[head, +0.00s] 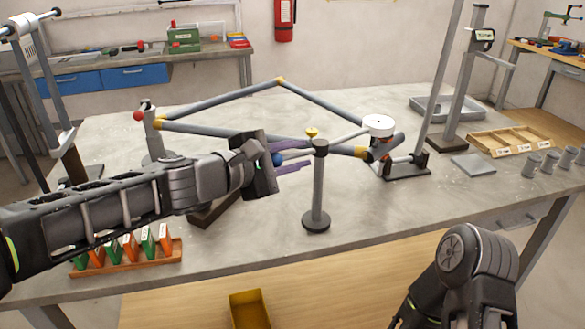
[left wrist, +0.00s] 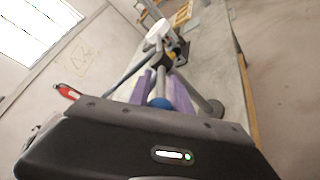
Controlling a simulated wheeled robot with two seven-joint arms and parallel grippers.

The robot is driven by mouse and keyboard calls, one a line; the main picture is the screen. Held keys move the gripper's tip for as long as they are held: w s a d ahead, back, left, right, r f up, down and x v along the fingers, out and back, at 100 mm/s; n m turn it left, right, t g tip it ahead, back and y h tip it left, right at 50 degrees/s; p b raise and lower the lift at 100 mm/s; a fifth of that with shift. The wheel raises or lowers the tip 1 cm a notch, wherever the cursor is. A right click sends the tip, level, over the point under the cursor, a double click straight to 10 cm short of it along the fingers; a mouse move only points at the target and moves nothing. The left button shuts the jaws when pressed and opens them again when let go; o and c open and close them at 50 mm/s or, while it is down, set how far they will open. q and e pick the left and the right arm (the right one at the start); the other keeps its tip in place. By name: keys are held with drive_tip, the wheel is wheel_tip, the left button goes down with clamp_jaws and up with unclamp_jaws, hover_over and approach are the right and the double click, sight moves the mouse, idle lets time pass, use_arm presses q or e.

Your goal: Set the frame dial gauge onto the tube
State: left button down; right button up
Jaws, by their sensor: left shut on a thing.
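My left gripper (head: 281,168) has purple fingers closed around a blue ball (head: 278,159). In the left wrist view the blue ball (left wrist: 160,102) sits between the purple fingers. A pale rod (head: 345,138) runs from near the ball toward a white round dial (head: 378,122), which also shows in the left wrist view (left wrist: 158,31); I cannot tell exactly how they join. The grey tube frame (head: 215,131) with orange joints lies across the jig. The dial is over the frame's right end, close to a tube; contact is unclear. My right arm shows at lower right, its fingers unseen.
A grey post (head: 317,190) with a yellow knob stands right of my left gripper, under the rod. A clamp post (head: 152,135) with a red ball is at left. A rack of coloured cards (head: 125,252), a wooden tray (head: 512,141) and grey cylinders (head: 550,160) stand on the table.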

use_arm(q)
drive_tip(key=shift+d+f, duration=0.1)
idle(0.3)
drive_tip(key=c, duration=1.5)
unclamp_jaws()
drive_tip(key=shift+s, duration=0.1)
drive_tip(key=v, duration=0.7)
drive_tip(key=shift+s+a, duration=0.25)
drive_tip(key=shift+a, duration=0.05)
